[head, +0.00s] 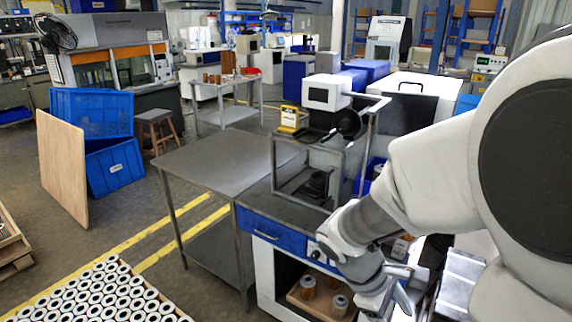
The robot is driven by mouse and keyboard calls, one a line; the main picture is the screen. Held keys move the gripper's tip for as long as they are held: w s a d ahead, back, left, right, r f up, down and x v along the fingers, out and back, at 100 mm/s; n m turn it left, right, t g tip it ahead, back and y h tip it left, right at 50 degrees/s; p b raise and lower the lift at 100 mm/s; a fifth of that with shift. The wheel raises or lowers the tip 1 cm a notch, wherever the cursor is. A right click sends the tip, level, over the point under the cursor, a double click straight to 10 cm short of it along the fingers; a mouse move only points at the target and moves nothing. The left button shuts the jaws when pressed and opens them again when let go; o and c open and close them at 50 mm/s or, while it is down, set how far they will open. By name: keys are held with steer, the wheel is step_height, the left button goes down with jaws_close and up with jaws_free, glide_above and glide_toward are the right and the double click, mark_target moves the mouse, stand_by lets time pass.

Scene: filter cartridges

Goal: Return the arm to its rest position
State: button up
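My arm reaches in from the right edge and bends down toward the front of the workbench. My gripper (402,298) points downward near the bottom, right of the open cabinet. Its fingers are small and partly hidden by the wrist, so I cannot tell whether they are open or shut, or whether anything is between them. Cylindrical cartridges (307,284) stand in a wooden tray (312,306) inside the cabinet, left of my gripper.
The workbench (257,201) carries a grey metal frame (280,178). A bare metal table (222,160) adjoins it at left. Many white ring-ended cylinders (98,297) fill the bottom left. Blue crates (115,168) and a wooden board (62,165) stand farther left. Floor between is clear.

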steer(key=s+a+r+m+t+y, duration=0.3)
steer(key=r+m, duration=0.2)
steer(key=r, duration=0.2)
steer(key=s+a+r+m+t+y, duration=0.3)
steer(key=r+m, duration=0.2)
steer(key=r, duration=0.2)
steer(key=shift+r+t+p, duration=0.3)
steer(key=shift+r+p, duration=0.05)
steer(key=shift+c, duration=0.2)
stand_by(0.8)
